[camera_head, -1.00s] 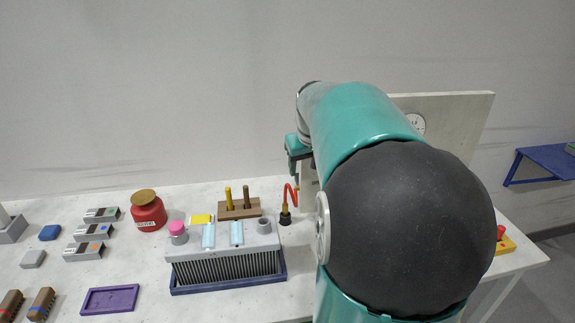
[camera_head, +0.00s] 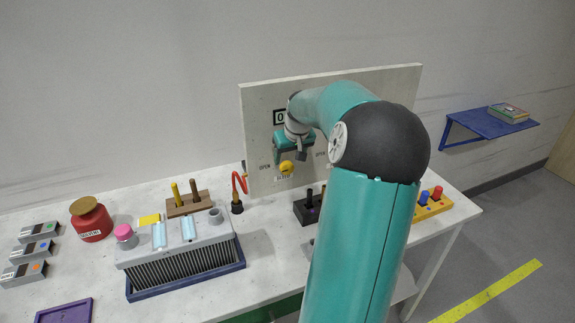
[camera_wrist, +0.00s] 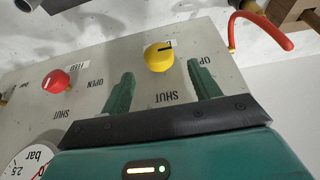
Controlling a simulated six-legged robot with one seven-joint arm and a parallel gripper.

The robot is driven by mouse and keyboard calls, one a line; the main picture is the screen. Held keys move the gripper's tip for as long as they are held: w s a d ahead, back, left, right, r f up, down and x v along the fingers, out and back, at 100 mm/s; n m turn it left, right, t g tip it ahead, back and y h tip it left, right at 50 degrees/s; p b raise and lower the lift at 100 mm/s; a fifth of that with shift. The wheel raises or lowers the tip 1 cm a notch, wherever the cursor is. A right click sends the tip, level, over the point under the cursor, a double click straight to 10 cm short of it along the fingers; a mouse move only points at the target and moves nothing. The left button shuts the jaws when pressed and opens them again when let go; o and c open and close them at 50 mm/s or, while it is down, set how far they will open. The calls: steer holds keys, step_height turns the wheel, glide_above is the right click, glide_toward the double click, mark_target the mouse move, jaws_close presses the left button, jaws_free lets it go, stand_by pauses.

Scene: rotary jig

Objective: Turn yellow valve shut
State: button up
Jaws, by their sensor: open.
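The yellow valve (camera_head: 286,168) is a round knob on the upright pale panel (camera_head: 262,101). It also shows in the wrist view (camera_wrist: 159,57), with an OPEN label on one side and a SHUT label on the other. My gripper (camera_head: 294,153) is in front of the panel, close above the valve in the head view. In the wrist view my gripper (camera_wrist: 160,82) is open, its two teal fingers apart, with the valve seen between and just beyond their tips. The fingers do not appear to touch the valve. The fingertips are hidden in the head view.
A red valve (camera_wrist: 56,82) and a gauge (camera_wrist: 30,160) are on the same panel. A red hook on a stand (camera_head: 238,190) is left of the panel. A black block with pegs (camera_head: 309,208) stands below it. A grey rack (camera_head: 180,250) is farther left.

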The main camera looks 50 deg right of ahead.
mark_target(288, 164)
steer(key=x, duration=0.5)
steer(key=shift+d+f, duration=0.1)
steer(key=shift+c, duration=0.2)
steer(key=c, duration=0.9)
